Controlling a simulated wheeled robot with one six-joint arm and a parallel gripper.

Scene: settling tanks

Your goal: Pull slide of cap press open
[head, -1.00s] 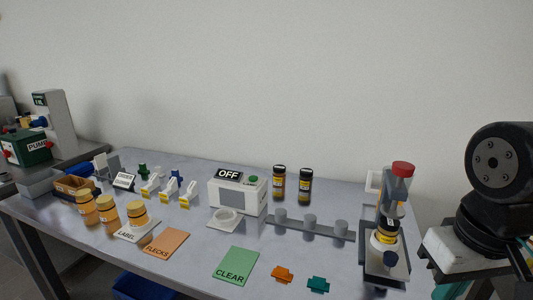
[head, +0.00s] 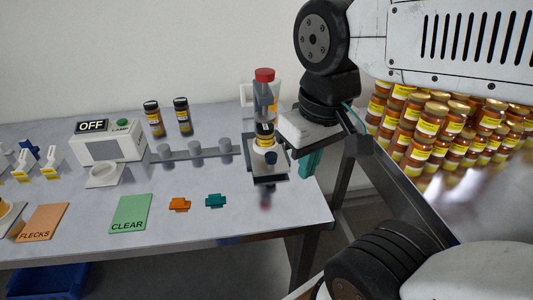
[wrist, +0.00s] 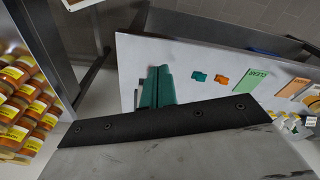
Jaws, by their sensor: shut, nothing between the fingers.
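The cap press (head: 265,97) stands at the right end of the table, with a red knob on top and a clear column. A small jar with a dark top and yellow label (head: 265,142) sits low in it on a white round holder. My gripper (head: 309,165) has teal fingers, shut and empty, just right of the press and apart from the blue knob. The fingers also show in the wrist view (wrist: 157,88); I cannot make out the press there.
An orange piece (head: 179,204) and a teal piece (head: 215,201) lie left of the press. A grey rail with pegs (head: 195,152), a CLEAR card (head: 130,213) and a lamp box (head: 112,147) are further left. Many stacked jars (head: 440,130) stand at right, beyond the table.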

